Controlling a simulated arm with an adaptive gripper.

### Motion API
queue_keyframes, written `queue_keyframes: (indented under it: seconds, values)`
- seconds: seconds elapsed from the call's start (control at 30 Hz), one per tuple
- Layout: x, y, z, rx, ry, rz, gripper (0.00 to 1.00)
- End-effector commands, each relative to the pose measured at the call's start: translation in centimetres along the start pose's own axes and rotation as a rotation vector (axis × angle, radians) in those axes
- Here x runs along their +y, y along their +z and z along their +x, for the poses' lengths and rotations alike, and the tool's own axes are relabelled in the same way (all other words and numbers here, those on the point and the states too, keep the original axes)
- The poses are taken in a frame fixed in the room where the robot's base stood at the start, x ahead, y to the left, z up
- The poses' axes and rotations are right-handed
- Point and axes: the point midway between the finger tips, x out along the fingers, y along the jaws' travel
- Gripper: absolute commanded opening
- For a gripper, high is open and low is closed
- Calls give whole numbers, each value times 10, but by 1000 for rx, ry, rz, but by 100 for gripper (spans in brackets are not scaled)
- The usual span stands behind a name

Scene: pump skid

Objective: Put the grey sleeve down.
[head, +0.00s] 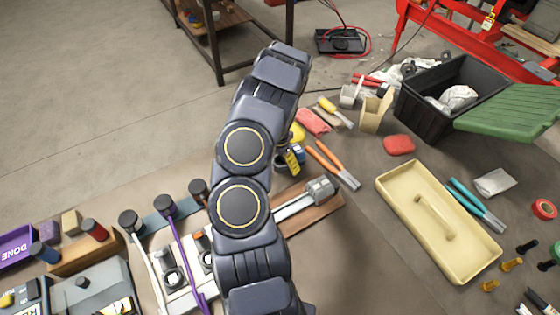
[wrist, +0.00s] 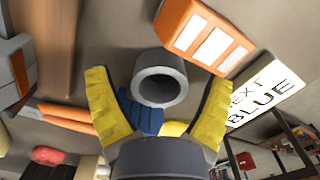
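The grey sleeve (wrist: 160,78) is a short, thick-walled ring in the wrist view, its round bore facing the camera. It lies between the yellow fingers of my gripper (wrist: 158,85). A gap shows on both sides of the sleeve, so the fingers look open and not closed on it. Whether it rests on the table is hard to tell. A blue piece (wrist: 142,115) shows just below it, partly hidden by my gripper. In the head view my arm hides the sleeve, and only a bit of my yellow gripper (head: 292,160) shows.
An orange block with white panels (wrist: 208,38) and a white "NEXT BLUE" card (wrist: 265,90) are close to the sleeve. Orange-handled pliers (head: 335,165), a wooden board (head: 312,220) and a cream tray (head: 395,185) lie to the right of my arm in the head view.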

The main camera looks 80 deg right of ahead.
Motion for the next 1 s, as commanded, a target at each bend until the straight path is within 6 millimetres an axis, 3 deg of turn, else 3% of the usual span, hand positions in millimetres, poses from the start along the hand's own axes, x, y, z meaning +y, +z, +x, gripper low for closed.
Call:
queue_keyframes:
  seconds: [0.33,0.8,1.0]
  values:
    - [0,0,-12,1,-1,1,81]
    - [0,-1,-105,5,-3,1,81]
    - [0,0,-122,1,0,0,81]
